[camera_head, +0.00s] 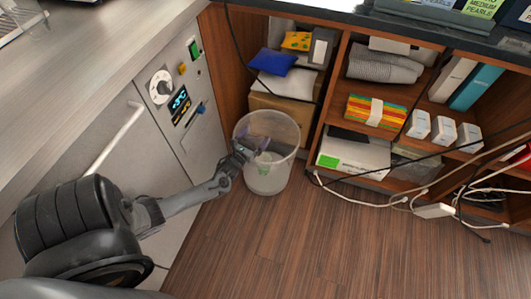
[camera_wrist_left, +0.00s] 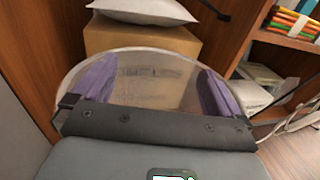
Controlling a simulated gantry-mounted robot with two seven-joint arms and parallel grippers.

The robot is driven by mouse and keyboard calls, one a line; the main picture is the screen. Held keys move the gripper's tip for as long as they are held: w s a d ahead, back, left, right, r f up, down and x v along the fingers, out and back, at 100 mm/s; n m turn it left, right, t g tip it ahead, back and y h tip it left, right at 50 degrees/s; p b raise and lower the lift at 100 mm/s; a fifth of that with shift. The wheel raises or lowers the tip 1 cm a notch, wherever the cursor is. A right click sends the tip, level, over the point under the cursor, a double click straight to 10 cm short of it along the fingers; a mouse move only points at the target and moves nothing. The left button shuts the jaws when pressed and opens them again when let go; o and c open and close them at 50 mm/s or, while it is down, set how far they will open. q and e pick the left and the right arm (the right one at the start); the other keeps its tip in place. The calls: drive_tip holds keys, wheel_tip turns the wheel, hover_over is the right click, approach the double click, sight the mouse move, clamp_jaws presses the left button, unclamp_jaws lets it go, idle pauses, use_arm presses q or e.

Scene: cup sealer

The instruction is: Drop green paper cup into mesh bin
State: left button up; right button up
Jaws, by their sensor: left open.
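The bin (camera_head: 283,131) is pale and see-through, and stands on the floor against the grey cabinet. My left gripper (camera_head: 261,144) is over the bin's mouth with its fingers inside the rim. In the left wrist view, its two purple finger pads (camera_wrist_left: 157,90) are wide apart with nothing between them, and the bin's curved rim (camera_wrist_left: 140,51) shows beyond them. A small green patch (camera_head: 263,171) shows low in the bin through its wall. It may be the green paper cup, but its shape is unclear. My right gripper is not in view.
The grey cabinet (camera_head: 150,150) with a dial and handle stands close on the left. A cardboard box (camera_head: 281,107) is behind the bin. Wooden shelves with boxes are at the right, with white cables (camera_head: 365,204) along the floor. The wooden floor (camera_head: 300,245) in front is clear.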

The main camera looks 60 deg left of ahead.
use_arm(q)
drive_tip(key=shift+p+v, duration=1.4)
drive_tip(key=shift+v, duration=1.95)
drive_tip(key=shift+r, duration=0.1)
